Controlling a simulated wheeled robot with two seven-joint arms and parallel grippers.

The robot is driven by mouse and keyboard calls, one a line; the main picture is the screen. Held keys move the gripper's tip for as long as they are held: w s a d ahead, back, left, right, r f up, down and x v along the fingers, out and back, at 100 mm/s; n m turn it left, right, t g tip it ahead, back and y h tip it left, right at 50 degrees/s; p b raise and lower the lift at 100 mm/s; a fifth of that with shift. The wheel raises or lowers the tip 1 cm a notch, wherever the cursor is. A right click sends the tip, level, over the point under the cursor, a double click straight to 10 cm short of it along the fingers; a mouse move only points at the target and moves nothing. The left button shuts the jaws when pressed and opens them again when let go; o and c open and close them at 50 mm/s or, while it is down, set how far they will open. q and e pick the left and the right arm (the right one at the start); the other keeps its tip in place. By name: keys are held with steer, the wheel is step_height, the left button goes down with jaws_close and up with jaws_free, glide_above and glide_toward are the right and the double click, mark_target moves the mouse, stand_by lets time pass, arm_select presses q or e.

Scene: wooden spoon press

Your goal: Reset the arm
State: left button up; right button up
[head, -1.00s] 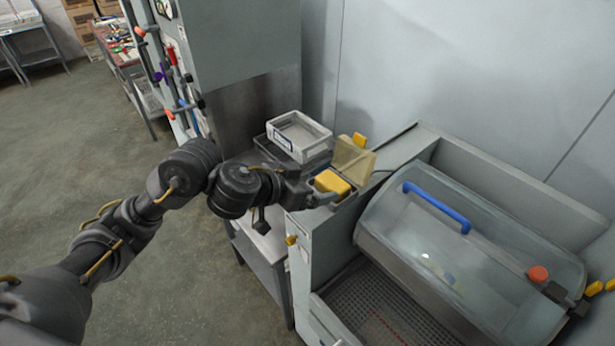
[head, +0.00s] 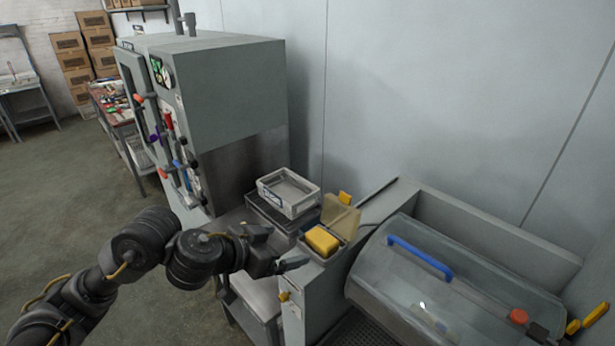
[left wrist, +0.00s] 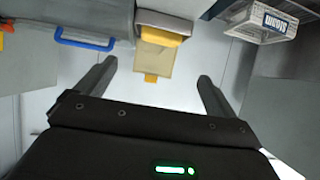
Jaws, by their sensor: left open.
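My left gripper (head: 287,248) is open and empty, beside the front-left edge of a grey machine. A yellow block (head: 322,240), like a large button, sits on the machine top just right of the gripper, under a raised clear yellowish cover (head: 341,217). In the left wrist view the fingers (left wrist: 156,70) are spread wide. The yellow block (left wrist: 160,37) shows beyond and between them, apart from both. My right gripper is not in view.
A white bin (head: 289,191) stands on a dark scale-like base behind the gripper. A clear curved hood (head: 440,290) with a blue handle (head: 419,257) and a red button (head: 518,316) fill the right. A tall grey cabinet (head: 225,100) stands behind. Floor at left is clear.

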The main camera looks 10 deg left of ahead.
arm_select(q)
steer(key=s+a+f+n+y, duration=0.3)
steer(key=s+f, duration=0.2)
steer(key=f, duration=0.2)
steer(key=s+a+f+n+y, duration=0.2)
steer(key=s+f, duration=0.3)
steer(key=f, duration=0.3)
steer(key=s+a+f+g+y, duration=0.1)
steer(key=s+a+f+g, duration=0.15)
steer(key=s, duration=0.35)
steer(key=s+a+f+n+g+y, duration=0.1)
steer(key=s+a+f+g, duration=0.1)
steer(key=s+a+f, duration=0.3)
steer(key=s+a+f+g+y, duration=0.1)
steer(key=s+f+g, duration=0.1)
steer(key=s, duration=0.5)
step_height(320, 180, down, 33)
steer(key=b, duration=0.8)
steer(key=s+a+f+g+b, duration=0.1)
steer(key=s+f+b, duration=0.2)
steer(key=s+f, duration=0.5)
steer(key=s+a+f+g+b, duration=0.1)
steer(key=s+f+b, duration=0.2)
steer(key=s+f, duration=0.6)
step_height(320, 180, down, 6)
steer(key=shift+a+f, duration=0.15)
steer(key=shift+a, duration=0.05)
